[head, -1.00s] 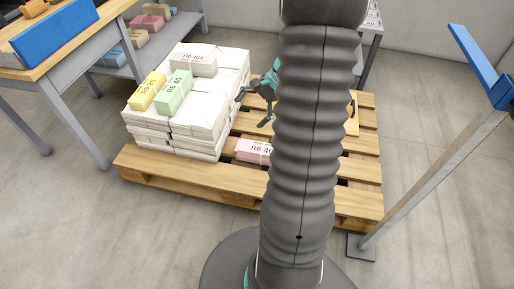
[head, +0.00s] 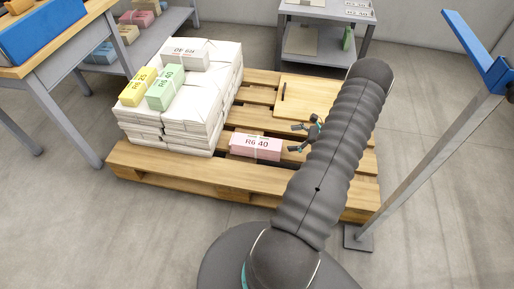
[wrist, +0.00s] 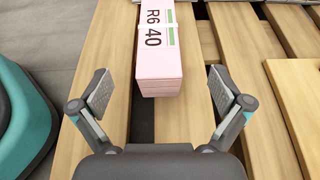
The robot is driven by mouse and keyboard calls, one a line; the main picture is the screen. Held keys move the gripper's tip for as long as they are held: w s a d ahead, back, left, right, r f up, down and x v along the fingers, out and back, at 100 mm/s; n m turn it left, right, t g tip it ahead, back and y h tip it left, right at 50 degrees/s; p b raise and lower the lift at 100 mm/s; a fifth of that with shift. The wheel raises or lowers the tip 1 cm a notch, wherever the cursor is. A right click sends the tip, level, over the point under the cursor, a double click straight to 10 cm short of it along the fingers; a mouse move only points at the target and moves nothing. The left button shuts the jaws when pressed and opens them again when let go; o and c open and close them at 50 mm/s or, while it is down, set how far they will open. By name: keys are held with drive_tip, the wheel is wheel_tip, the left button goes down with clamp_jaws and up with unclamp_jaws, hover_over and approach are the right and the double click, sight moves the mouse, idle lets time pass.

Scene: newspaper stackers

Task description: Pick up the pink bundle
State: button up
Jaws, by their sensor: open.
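The pink bundle (head: 256,146), marked "R6 40" with a pale band round it, lies on the wooden pallet (head: 200,181) to the right of the white paper stacks. In the wrist view the pink bundle (wrist: 160,60) is at the top middle, with its near end facing me and its far end cut off by the frame. My gripper (wrist: 160,92) is open and empty, its two pads apart on either side of the line of the bundle's near end. In the head view my gripper (head: 300,138) is just right of the bundle, partly hidden by my arm.
White paper stacks (head: 205,105) on the pallet's left carry a yellow bundle (head: 139,87), a green bundle (head: 166,86) and a grey-white bundle (head: 186,53). A blue-topped post (head: 425,150) stands at right. A wooden table (head: 50,50) is at left.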

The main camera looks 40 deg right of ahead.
sight(256, 141)
drive_tip(key=x, duration=1.3)
drive_tip(key=shift+s+a+p, duration=0.1)
drive_tip(key=shift+a+p, duration=0.1)
drive_tip(key=shift+p, duration=0.15)
drive_tip(key=c, duration=1.7)
drive_tip(key=shift+c, duration=1)
drive_tip(key=shift+r, duration=0.15)
